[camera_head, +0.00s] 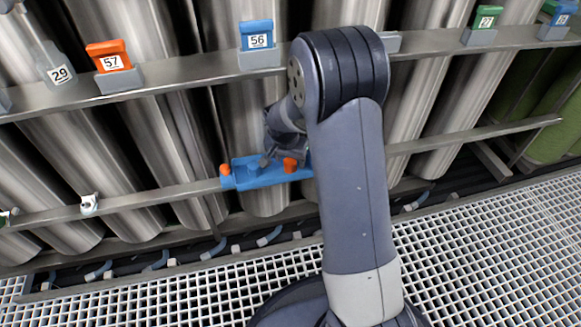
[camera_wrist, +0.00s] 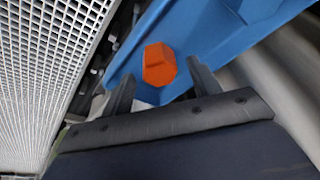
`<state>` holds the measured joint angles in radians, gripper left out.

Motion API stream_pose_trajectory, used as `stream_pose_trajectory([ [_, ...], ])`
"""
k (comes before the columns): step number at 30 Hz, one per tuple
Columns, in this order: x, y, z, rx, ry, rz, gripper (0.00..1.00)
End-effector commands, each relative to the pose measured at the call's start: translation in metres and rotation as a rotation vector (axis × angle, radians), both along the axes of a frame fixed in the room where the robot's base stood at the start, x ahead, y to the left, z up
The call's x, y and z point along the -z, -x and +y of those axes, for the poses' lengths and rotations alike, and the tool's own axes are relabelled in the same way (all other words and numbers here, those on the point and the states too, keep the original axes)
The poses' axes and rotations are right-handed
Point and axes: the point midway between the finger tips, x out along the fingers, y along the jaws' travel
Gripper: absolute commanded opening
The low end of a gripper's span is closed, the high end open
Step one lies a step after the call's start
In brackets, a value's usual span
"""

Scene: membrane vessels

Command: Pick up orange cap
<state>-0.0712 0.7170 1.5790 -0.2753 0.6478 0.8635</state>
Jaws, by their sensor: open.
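An orange cap (camera_head: 290,164) sits on a blue tray-like holder (camera_head: 246,180) fixed on the lower rail. A second orange cap (camera_head: 225,169) is at the holder's left end. In the wrist view one orange cap (camera_wrist: 159,65) lies just beyond and between the two dark fingers of my gripper (camera_wrist: 160,82), with the blue holder (camera_wrist: 210,35) behind it. The fingers are apart with nothing held between them. In the head view my gripper (camera_head: 275,158) is at the holder, close to the right-hand cap, and partly hidden by my arm.
Tall metal cylinders (camera_head: 170,130) stand behind the lower rail (camera_head: 150,201). The upper rail (camera_head: 170,89) carries numbered tags, including orange 57 (camera_head: 110,57) and blue 56 (camera_head: 257,38). A white floor grating (camera_head: 180,290) lies in front.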

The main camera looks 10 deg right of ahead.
Motion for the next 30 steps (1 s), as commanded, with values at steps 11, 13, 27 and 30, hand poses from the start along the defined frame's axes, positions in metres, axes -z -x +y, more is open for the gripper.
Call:
stream_pose_trajectory([
  [11,0.0198,-0.0043,-0.0032,0.0,0.0,0.0,0.57],
  [13,0.0198,-0.0043,-0.0032,0.0,0.0,0.0,0.52],
  [27,0.0196,-0.0042,-0.003,0.0,0.0,0.0,0.13],
  [30,0.0196,-0.0042,-0.003,0.0,0.0,0.0,0.05],
])
